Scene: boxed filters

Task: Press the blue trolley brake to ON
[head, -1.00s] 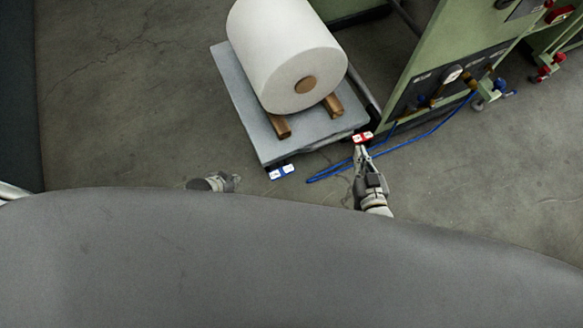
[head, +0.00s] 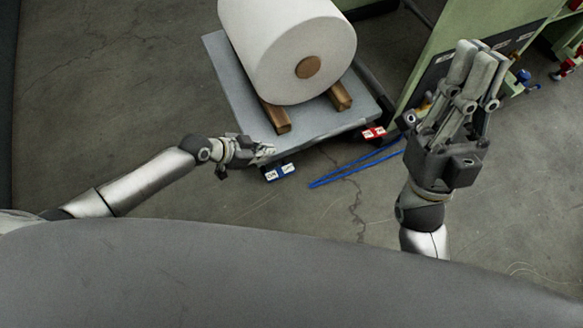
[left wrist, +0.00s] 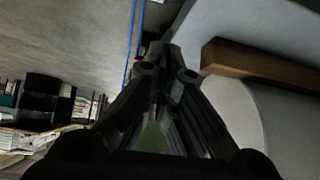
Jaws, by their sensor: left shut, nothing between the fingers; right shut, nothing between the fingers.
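The blue trolley brake (head: 281,172), a small blue pedal with white labelled ends, sits at the near left corner of the grey trolley (head: 222,70). My left gripper (head: 270,151) is shut and empty. In the head view its tips lie just above the blue brake, over the trolley's near edge; I cannot tell whether they touch anything. In the left wrist view the shut fingers (left wrist: 165,62) point along the trolley edge. A red brake (head: 374,133) sits at the near right corner. My right gripper (head: 478,55) is shut and empty, raised to the right of the trolley.
A large white roll (head: 285,45) rests on wooden blocks (head: 275,118) on the trolley. A blue hose (head: 350,172) lies on the floor to the right. A green machine (head: 445,45) stands behind my right gripper. The floor left of the trolley is clear.

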